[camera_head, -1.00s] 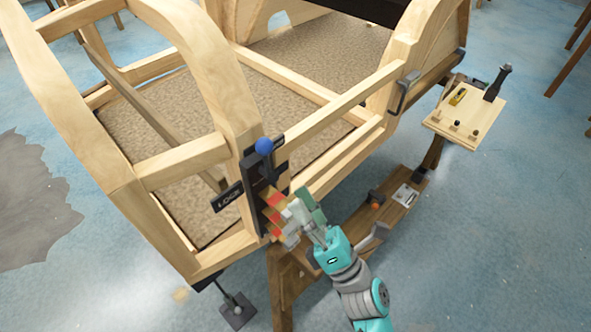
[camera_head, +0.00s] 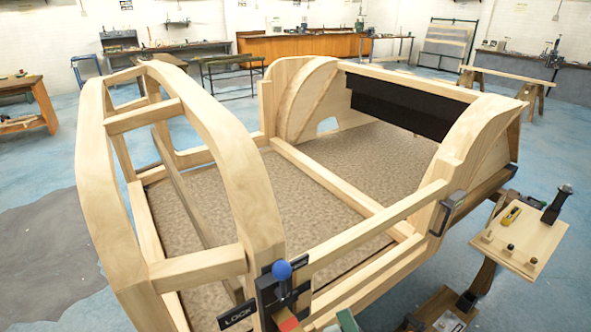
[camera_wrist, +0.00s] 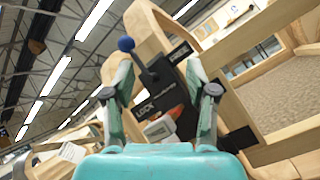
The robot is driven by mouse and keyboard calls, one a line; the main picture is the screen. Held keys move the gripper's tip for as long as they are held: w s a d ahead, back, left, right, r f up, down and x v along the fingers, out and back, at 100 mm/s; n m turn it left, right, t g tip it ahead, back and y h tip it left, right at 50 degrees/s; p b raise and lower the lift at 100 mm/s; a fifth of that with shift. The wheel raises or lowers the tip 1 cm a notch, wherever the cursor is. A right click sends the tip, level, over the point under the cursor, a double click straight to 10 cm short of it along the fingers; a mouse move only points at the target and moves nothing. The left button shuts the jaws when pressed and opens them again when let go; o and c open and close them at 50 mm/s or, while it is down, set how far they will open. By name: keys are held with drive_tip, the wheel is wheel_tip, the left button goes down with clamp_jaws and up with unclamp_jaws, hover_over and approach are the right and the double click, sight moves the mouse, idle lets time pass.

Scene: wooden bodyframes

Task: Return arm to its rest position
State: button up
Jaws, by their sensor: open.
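My gripper (camera_wrist: 158,90) is open in the wrist view, with one teal finger on each side and no object clearly held. Between and beyond the fingers is the black lock (camera_wrist: 165,85) with its lever and blue knob (camera_wrist: 126,44); I cannot tell whether a finger touches it. In the head view only a green fingertip (camera_head: 347,321) shows at the bottom edge, just right of the lock plate (camera_head: 237,314) and blue knob (camera_head: 282,270). The rest of my arm is out of that view.
The wooden bodyframe (camera_head: 225,150) fills the middle, with posts and rails close to my gripper. A small wooden shelf (camera_head: 520,240) with tools stands at the right. Workbenches (camera_head: 300,46) line the far wall. Blue floor (camera_head: 45,150) is open at the left.

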drive_tip(key=s+d+f+n+g+h, duration=0.2)
drive_tip(key=s+f+n+h, duration=0.25)
drive_tip(key=f, duration=0.35)
drive_tip(key=s+d+f+n+g+h, duration=0.1)
drive_tip(key=s+f+n+g+h, duration=0.15)
drive_tip(key=f+n, duration=0.4)
drive_tip(key=s+d+f+n+g+h, duration=0.2)
drive_tip(key=s+d+f+n+h, duration=0.3)
drive_tip(key=s+n, duration=0.45)
drive_tip(key=s+d+r+n+h, duration=0.1)
drive_tip(key=s+r+n, duration=0.1)
drive_tip(key=s+n, duration=0.4)
drive_tip(key=s+d+r+n, duration=0.1)
drive_tip(key=s+r+n, duration=0.1)
drive_tip(key=s+n, duration=0.4)
drive_tip(key=n, duration=0.5)
drive_tip(key=shift+d+r+h, duration=0.15)
drive_tip(key=shift+d+h, duration=0.25)
